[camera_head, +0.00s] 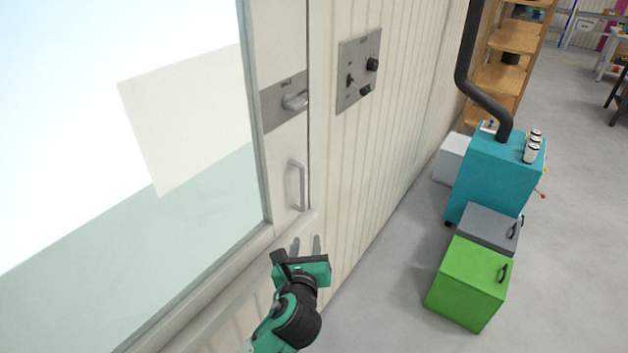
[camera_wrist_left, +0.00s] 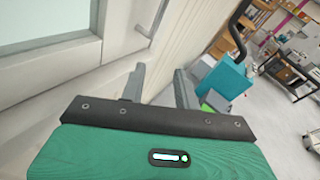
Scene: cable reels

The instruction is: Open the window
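The window (camera_head: 205,235) fills the left of the head view, with a large pane in a pale frame. A grey vertical bar handle (camera_head: 297,185) is on its right frame. Above it, a silver latch knob (camera_head: 296,101) sits on a grey plate. My left gripper (camera_head: 306,243) is below the bar handle, pointing up toward it, apart from it. Its two fingers are spread with nothing between them. In the left wrist view the fingers (camera_wrist_left: 160,82) are also apart, and the bar handle (camera_wrist_left: 153,22) shows beyond them at the top. My right gripper is not seen.
A switch panel (camera_head: 358,68) is on the pale ribbed wall right of the window. A teal cabinet (camera_head: 492,175) with a black pipe, a grey box (camera_head: 487,228) and a green box (camera_head: 468,285) stand on the floor at right. Wooden shelves (camera_head: 513,40) stand behind.

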